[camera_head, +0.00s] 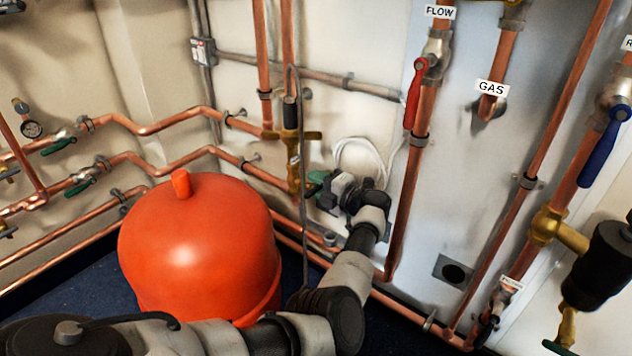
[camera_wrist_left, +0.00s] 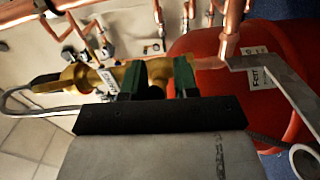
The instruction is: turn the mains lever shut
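No label reading "mains" is legible, so I cannot tell which lever is the mains lever. My left gripper (camera_head: 322,188) is just right of a brass valve body (camera_head: 293,160) on copper pipework, beside the red vessel. In the left wrist view the green-padded fingers of the left gripper (camera_wrist_left: 159,78) stand apart. Brass fittings (camera_wrist_left: 85,78) with a small white tag show behind and between them. I see no clear grip on anything, and contact with the brass cannot be told. Two green levers (camera_head: 60,145) (camera_head: 80,187) sit on pipes at the far left. My right gripper is not in view.
A red lever (camera_head: 415,95) hangs by the FLOW label, and a blue lever (camera_head: 604,150) at the right. A black canister (camera_head: 605,265) is at the lower right. Copper pipes run along both walls.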

